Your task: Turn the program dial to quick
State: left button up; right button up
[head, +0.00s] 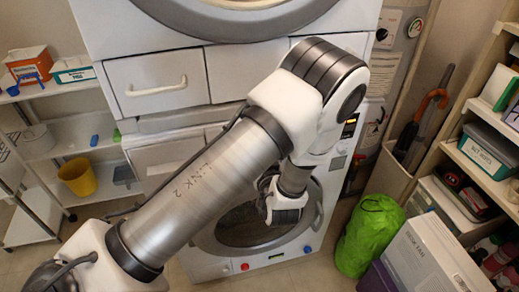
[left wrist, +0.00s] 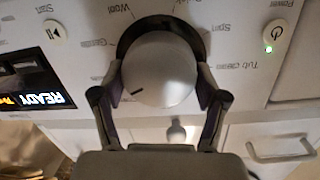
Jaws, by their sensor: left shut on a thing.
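The program dial (left wrist: 160,70) is a round white knob in a dark ring, seen in the left wrist view. Its dark pointer line sits at the lower left of the knob face, near the Gentle side. Upside-down labels surround it: Gentle at left, Wool at upper left, Quick at upper right, partly cut off, then Spin and Tub clean at right. My left gripper (left wrist: 160,90) is shut on the dial, one finger on each side. In the head view my left arm hides the dial. My right gripper is not in view.
The lower machine's display (left wrist: 36,97) reads READY. A power button (left wrist: 276,34) with a green light and a Start button (left wrist: 54,32) flank the dial. A green bag (head: 369,234) stands right of the machine. Shelves (head: 480,180) line the right side.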

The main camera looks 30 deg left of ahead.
pick_arm(q)
jog(key=m, duration=0.2)
jog(key=m+g+y+p, duration=0.1)
jog(key=m, duration=0.2)
jog(key=shift+w+d+r+m+p, duration=0.15)
jog(key=shift+w+m+p, duration=0.05)
jog(key=shift+m+p, duration=0.1)
jog(key=m, duration=0.2)
jog(key=m+p, duration=0.1)
jog(key=m, duration=0.2)
jog(key=shift+w+m+g+y, duration=0.1)
jog(key=shift+m+g+y, duration=0.2)
jog(key=shift+g, duration=0.1)
jog(key=m, duration=0.4)
jog(key=m+y, duration=0.1)
jog(key=m, duration=0.1)
jog(key=shift+f, duration=0.35)
jog(key=m, duration=0.3)
jog(key=shift+f, duration=0.1)
jog(key=shift+m+y, duration=0.5)
jog(key=shift+m, duration=1.6)
jog(key=o, duration=1.2)
jog(key=shift+f, duration=0.15)
jog(key=shift+c, duration=0.2)
